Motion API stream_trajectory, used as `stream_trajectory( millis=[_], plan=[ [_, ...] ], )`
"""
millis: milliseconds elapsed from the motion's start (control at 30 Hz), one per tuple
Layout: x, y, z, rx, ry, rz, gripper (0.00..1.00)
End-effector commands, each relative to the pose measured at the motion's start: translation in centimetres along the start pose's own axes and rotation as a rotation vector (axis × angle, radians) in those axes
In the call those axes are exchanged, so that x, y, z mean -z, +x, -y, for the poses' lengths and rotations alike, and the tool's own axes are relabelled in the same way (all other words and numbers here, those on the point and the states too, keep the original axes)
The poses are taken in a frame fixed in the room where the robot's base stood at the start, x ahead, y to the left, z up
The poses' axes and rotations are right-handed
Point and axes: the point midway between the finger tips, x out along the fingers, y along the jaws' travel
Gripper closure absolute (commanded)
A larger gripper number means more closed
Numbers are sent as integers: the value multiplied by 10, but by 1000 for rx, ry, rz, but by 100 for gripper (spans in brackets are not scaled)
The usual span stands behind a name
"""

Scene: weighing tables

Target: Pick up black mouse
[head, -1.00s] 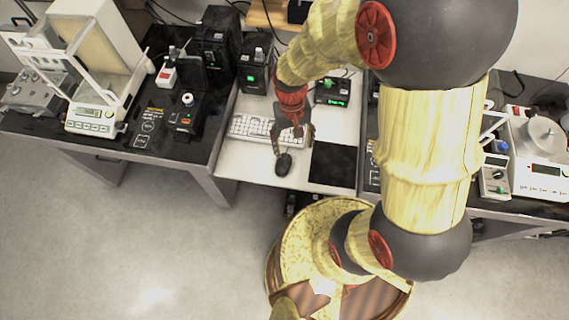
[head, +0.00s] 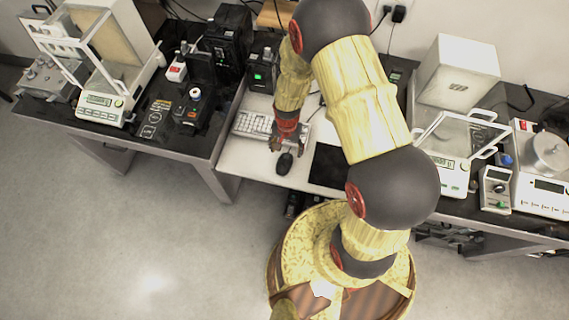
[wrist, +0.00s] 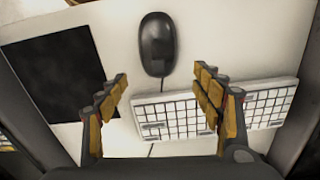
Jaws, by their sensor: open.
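The black mouse (head: 284,163) lies on the white middle table (head: 240,170), in front of the white keyboard. In the wrist view the mouse (wrist: 157,44) is at the top centre, just beyond the fingertips, with its cable running back under the gripper. My gripper (wrist: 160,82) is open and empty, its fingers spread to either side of the line to the mouse. In the head view my gripper (head: 287,146) is above the keyboard, right behind the mouse.
The white keyboard (head: 252,124) lies under my gripper; it also shows in the wrist view (wrist: 174,118). A black mat (head: 328,166) lies right of the mouse. Balances (head: 104,104) and devices crowd the dark side tables.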

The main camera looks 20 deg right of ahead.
Motion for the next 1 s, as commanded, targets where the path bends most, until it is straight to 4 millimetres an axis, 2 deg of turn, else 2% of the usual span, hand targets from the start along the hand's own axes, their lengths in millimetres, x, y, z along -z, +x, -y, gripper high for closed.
stream_trajectory(
  millis=[400, 667, 1000],
  plan=[
    [0, 49, -2, -1, -2, 1, 33],
    [1, 51, -2, 0, -2, 0, 34],
    [1, 50, -2, 0, -2, 0, 53]
  ],
)
